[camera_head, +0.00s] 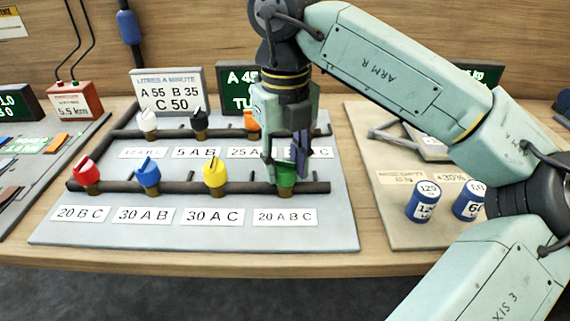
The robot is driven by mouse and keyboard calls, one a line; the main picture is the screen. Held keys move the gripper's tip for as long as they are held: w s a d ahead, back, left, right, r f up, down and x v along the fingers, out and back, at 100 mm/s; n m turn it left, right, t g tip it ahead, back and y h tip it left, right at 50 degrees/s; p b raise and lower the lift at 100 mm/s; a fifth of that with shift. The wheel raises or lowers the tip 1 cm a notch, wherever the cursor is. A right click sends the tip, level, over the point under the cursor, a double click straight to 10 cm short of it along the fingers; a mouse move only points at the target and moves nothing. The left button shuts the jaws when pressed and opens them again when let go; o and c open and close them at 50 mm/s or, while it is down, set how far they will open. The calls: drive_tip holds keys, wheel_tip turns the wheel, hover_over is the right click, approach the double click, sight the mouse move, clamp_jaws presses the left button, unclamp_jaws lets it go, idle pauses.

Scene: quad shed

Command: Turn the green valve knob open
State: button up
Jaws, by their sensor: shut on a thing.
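The green valve knob (286,179) sits at the right end of the front pipe, behind the label "20 ABC". My gripper (287,168) points down over it and is shut on it. The fingers hide the upper part of the knob, so its angle cannot be told. The front pipe (120,187) also carries a red knob (84,169), a blue knob (148,173) and a yellow knob (214,172) to the left of the green one.
A sign (169,92) stands at the back. Blue weights (423,203) stand on the right board, near my arm. The pale board's front edge (190,241) is clear.

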sight(285, 162)
drive_tip(key=shift+n, duration=1.6)
drive_tip(key=o, duration=1.2)
wheel_tip(285, 162, up, 12)
